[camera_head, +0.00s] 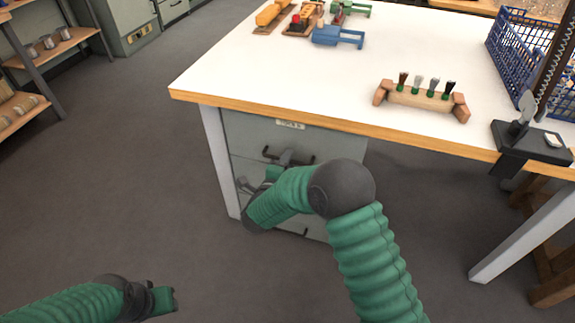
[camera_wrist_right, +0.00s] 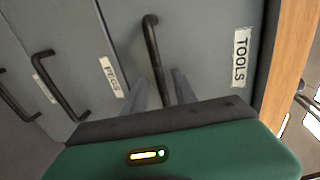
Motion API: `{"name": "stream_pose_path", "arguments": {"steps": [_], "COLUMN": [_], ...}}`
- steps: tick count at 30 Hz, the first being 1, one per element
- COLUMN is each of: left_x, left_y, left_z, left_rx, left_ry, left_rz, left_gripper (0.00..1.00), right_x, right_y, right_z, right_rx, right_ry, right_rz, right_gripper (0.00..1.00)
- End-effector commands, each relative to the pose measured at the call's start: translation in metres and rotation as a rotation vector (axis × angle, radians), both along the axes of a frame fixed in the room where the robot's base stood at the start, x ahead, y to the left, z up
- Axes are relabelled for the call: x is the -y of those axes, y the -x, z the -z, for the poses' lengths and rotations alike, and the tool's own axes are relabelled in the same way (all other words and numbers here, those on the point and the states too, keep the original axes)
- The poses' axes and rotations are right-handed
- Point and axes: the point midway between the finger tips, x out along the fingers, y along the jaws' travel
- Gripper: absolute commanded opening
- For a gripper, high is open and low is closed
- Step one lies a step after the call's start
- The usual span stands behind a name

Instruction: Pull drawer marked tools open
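The grey drawer with the TOOLS label (camera_wrist_right: 241,56) is the top one of a cabinet under the table, and it looks closed. Its dark bar handle (camera_wrist_right: 152,48) also shows in the head view (camera_head: 285,159). My right gripper (camera_wrist_right: 162,90) is at this handle. Its two fingers are apart, one on each side of the bar, with gaps visible, so it does not look clamped. In the head view my right arm hides part of the drawer front. My left gripper (camera_head: 172,298) is low at the left, away from the cabinet; its finger opening is unclear.
A PEGS drawer (camera_wrist_right: 112,78) lies directly below, with its own handle (camera_wrist_right: 58,88). The floor left of the cabinet is clear.

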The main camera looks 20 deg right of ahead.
Motion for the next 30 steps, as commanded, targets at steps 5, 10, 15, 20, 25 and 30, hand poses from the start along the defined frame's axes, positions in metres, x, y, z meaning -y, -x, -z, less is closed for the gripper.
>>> {"name": "stream_pose_path", "arguments": {"steps": [5,10,15,20,25,30], "left_x": [-0.0001,-0.0001,0.0000,0.0000,-0.0001,0.0000], "left_y": [0.0000,0.0000,0.0000,0.0000,0.0000,-0.0001], "left_z": [0.0023,0.0018,0.0018,0.0019,0.0019,0.0020], "left_rx": [0.000,0.000,0.000,0.000,0.000,0.000], "left_ry": [0.000,0.000,0.000,0.000,0.000,0.000], "left_rz": [0.000,0.000,0.000,0.000,0.000,0.000], "left_gripper": [0.36,0.36,0.36,0.36,0.36,0.36], "right_x": [0.0036,0.0035,0.0033,0.0033,0.0033,0.0032], "right_y": [-0.0057,-0.0055,-0.0053,-0.0051,-0.0050,-0.0049], "right_z": [0.0011,0.0008,0.0009,0.0014,0.0019,0.0024], "right_rx": [0.000,0.000,0.000,-0.001,-0.002,-0.003], "right_ry": [0.000,0.000,0.000,0.000,0.000,0.000], "right_rz": [-0.001,-0.001,-0.001,-0.001,-0.001,-0.001], "right_gripper": [0.33,0.32,0.10,0.00,0.00,0.00]}}
